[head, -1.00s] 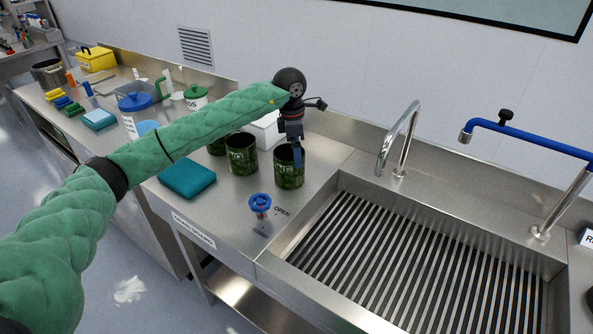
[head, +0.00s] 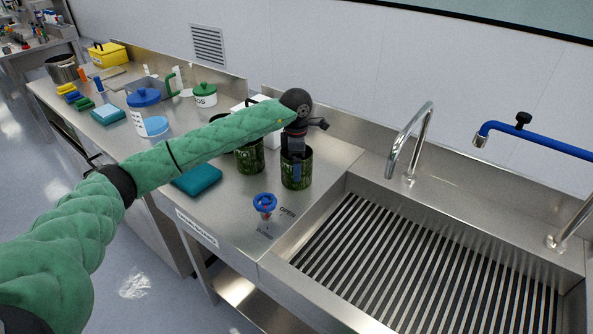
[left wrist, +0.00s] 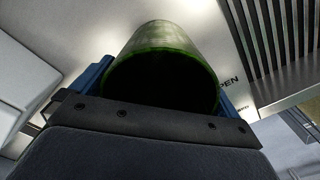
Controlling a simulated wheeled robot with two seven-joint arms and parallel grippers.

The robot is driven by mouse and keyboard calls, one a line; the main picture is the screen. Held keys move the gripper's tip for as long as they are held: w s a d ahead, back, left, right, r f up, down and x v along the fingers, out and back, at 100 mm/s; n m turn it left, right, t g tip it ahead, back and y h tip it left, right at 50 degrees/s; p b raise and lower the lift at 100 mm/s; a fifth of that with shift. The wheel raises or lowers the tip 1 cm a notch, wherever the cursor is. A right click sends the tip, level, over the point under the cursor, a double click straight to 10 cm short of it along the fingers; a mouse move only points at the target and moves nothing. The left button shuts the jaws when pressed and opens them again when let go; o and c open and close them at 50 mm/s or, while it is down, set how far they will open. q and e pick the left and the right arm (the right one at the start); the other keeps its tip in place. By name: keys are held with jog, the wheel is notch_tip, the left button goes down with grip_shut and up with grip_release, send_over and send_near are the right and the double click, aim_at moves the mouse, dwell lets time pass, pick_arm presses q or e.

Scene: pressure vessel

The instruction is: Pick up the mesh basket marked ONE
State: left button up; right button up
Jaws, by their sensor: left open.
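A dark green mesh basket (head: 305,177) stands upright on the steel counter, left of the sink. Its marking is too small to read. My left gripper (head: 297,168) is open, lowered from above over this basket. A second green basket (head: 250,159) stands just to the left, partly behind my left arm. My right gripper is not in view.
A blue valve wheel (head: 264,203) stands in front of the basket, near the counter edge. The sink (head: 400,270) with a striped floor and a tap (head: 425,125) is to the right. A teal folded cloth (head: 197,180) and lidded pots (head: 144,112) are on the left.

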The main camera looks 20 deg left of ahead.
pick_arm(q)
jog(key=shift+f, duration=0.35)
jog(key=c, duration=1)
jog(key=shift+r, duration=0.15)
